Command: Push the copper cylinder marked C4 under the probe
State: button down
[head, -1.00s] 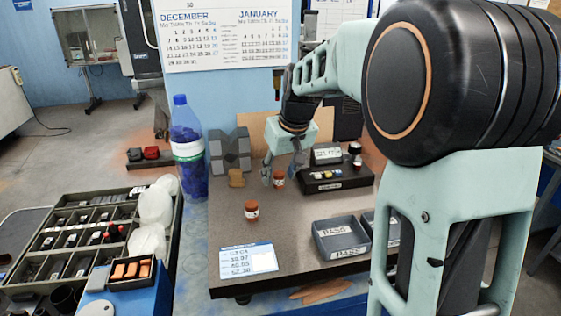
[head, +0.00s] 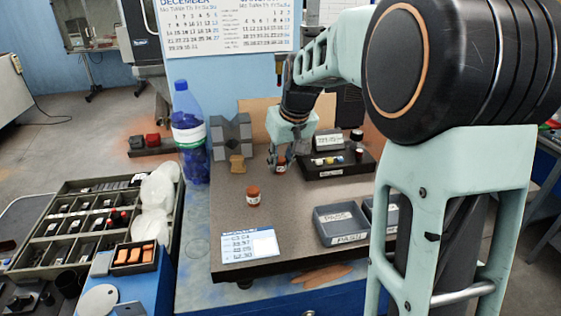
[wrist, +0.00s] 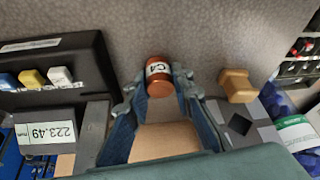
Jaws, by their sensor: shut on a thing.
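The copper cylinder marked C4 (wrist: 159,77) stands between the fingertips of my gripper (wrist: 158,88) in the wrist view, its white label facing the camera. My gripper is shut on it. In the head view, C4 (head: 281,168) is small and partly covered by my gripper (head: 282,161), low over the grey plate. A second copper cylinder (head: 253,196) stands upright nearer the front, apart from the gripper. I cannot clearly make out the probe in either view.
A black box with coloured buttons (wrist: 43,78) and a display reading 223.49 (wrist: 46,133) lie left of C4 in the wrist view. A brass-coloured spool (wrist: 237,85) is right. Grey trays (head: 340,223) stand front right. The plate's front left holds a card (head: 250,244).

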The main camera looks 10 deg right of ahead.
jog(key=shift+w, duration=0.85)
jog(key=c, duration=1.6)
grip_release()
jog(key=shift+s, duration=0.1)
jog(key=shift+r, duration=0.1)
jog(key=v, duration=1.2)
jog(key=shift+s, duration=0.1)
